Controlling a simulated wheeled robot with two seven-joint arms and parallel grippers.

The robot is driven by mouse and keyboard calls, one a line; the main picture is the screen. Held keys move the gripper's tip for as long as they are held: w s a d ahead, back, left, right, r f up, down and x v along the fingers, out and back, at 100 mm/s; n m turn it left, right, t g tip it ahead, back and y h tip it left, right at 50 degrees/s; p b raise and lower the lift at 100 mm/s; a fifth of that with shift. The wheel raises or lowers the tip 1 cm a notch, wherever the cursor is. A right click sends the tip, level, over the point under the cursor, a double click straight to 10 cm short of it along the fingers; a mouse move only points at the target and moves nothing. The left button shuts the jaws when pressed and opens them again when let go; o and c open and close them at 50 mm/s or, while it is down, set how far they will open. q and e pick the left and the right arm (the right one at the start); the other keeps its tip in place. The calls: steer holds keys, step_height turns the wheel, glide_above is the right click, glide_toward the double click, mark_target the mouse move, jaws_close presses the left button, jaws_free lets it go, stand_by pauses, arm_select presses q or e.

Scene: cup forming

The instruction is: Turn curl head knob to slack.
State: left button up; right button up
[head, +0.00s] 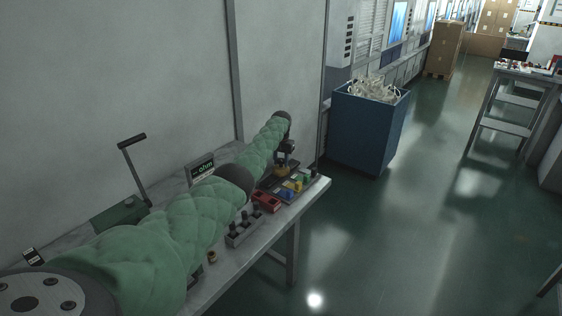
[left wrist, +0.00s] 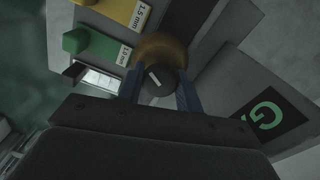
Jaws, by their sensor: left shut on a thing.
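The curl head knob (left wrist: 157,88) is a dark round cap with a short, slanted white mark, in the middle of the left wrist view. A brass-coloured round part (left wrist: 160,48) sits directly behind it. My left gripper (left wrist: 160,93) is shut on the knob, one bluish finger at each side. In the head view my left arm reaches along the bench in a green padded sleeve, and the left gripper (head: 287,154) is small at the bench's far end. The knob is too small to make out there. My right gripper is not in view.
Yellow (left wrist: 117,9) and green (left wrist: 92,42) size-marked levers lie beside the knob. The bench (head: 228,262) also holds a red tray (head: 266,202) and a grey block with black pegs (head: 243,232).

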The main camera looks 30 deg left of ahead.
mark_target(281, 160)
arm_select(q)
steer(key=shift+w+r, duration=0.1)
steer(key=shift+r, duration=0.05)
steer(key=o, duration=1)
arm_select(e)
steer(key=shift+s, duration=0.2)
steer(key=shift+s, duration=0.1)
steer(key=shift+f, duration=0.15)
arm_select(q)
steer(key=shift+r, duration=0.3)
steer(key=shift+r+b, duration=1.05)
steer(key=shift+r, duration=2.5)
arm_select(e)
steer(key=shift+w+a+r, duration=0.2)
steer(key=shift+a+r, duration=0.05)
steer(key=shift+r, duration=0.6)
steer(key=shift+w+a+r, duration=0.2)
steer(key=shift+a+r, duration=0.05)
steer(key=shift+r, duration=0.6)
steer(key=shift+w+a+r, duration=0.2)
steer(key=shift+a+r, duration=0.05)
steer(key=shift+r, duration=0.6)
